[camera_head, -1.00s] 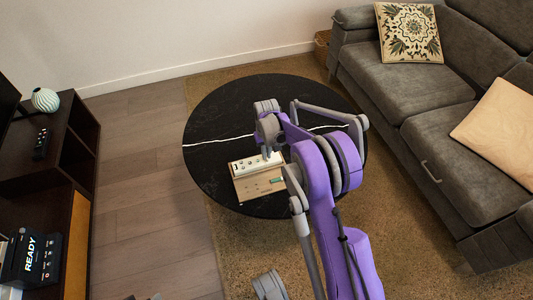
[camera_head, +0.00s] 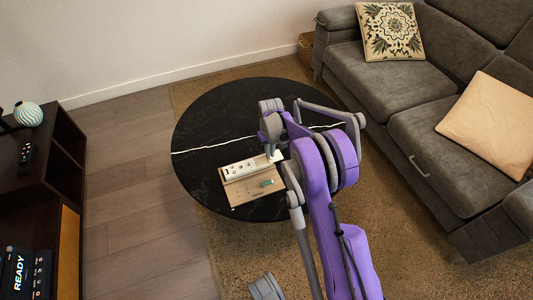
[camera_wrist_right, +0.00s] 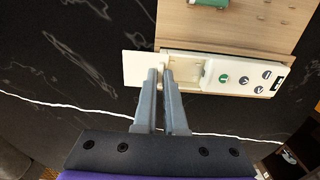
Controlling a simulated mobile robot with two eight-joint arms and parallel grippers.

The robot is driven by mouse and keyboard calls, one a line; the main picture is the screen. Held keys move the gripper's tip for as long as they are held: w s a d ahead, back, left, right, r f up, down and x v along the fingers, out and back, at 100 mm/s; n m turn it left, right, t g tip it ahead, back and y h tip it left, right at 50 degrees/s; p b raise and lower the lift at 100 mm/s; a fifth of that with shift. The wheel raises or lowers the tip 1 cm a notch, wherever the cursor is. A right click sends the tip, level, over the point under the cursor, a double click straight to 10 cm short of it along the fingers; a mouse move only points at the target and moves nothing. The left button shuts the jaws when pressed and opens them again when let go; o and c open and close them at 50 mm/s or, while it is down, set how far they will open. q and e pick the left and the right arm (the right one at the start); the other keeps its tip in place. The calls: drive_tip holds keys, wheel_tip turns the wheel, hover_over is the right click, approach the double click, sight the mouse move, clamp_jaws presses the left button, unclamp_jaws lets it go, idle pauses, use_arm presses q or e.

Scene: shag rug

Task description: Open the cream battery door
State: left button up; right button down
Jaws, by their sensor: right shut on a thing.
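The cream battery door (camera_wrist_right: 138,69) is a flat pale panel at the end of a cream remote-like unit (camera_wrist_right: 238,76) with round buttons. In the wrist view it sticks out past the wooden board's edge, and part of the battery compartment (camera_wrist_right: 183,70) shows open beside it. My right gripper (camera_wrist_right: 163,75) is shut on the door's inner edge, with the fingertips hiding part of it. In the head view my right gripper (camera_head: 272,151) is over the far right end of the unit (camera_head: 240,168).
The wooden board (camera_head: 243,190) carries a small green piece (camera_head: 267,183) and lies on a round black table (camera_head: 205,130). A grey sofa (camera_head: 420,110) stands at the right and a dark cabinet (camera_head: 62,150) at the left. Bare tabletop surrounds the board.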

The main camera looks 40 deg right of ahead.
drive_tip(key=c, duration=1.2)
unclamp_jaws()
drive_tip(key=shift+c, duration=0.2)
drive_tip(key=shift+r, duration=0.1)
wheel_tip(320, 180, up, 11)
drive_tip(key=p, duration=0.2)
drive_tip(key=shift+p, duration=0.3)
drive_tip(key=shift+a, duration=0.1)
